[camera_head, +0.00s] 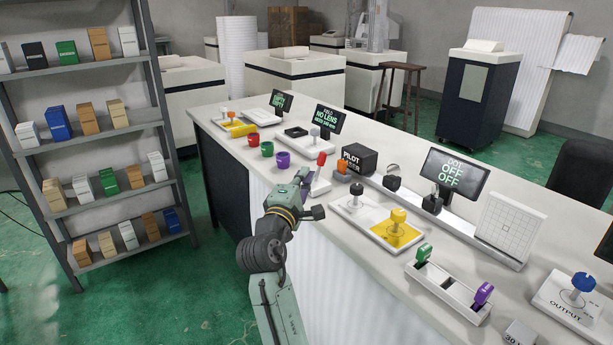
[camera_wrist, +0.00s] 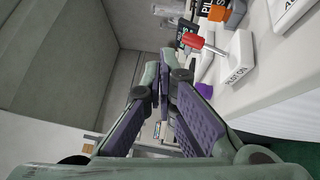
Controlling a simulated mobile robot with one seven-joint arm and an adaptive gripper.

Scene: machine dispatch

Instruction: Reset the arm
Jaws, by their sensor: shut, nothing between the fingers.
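My arm rises from the bottom of the head view, and my green gripper (camera_head: 304,180) is over the near edge of the long white table (camera_head: 353,285). In the wrist view my gripper (camera_wrist: 164,78) has its purple-padded fingers closed together with nothing between them. A red-handled lever (camera_head: 321,159) on a white base stands just beyond my gripper. The red lever also shows in the wrist view (camera_wrist: 194,41), apart from the fingers. My arm hides part of the table edge.
A black PILOT box (camera_head: 358,160), a white tray with a yellow plate (camera_head: 396,234) and a holder with green and purple handles (camera_head: 447,291) stand to the right. Colored cups (camera_head: 283,160) stand behind. A shelf of boxes (camera_head: 98,130) is at left; green floor lies between.

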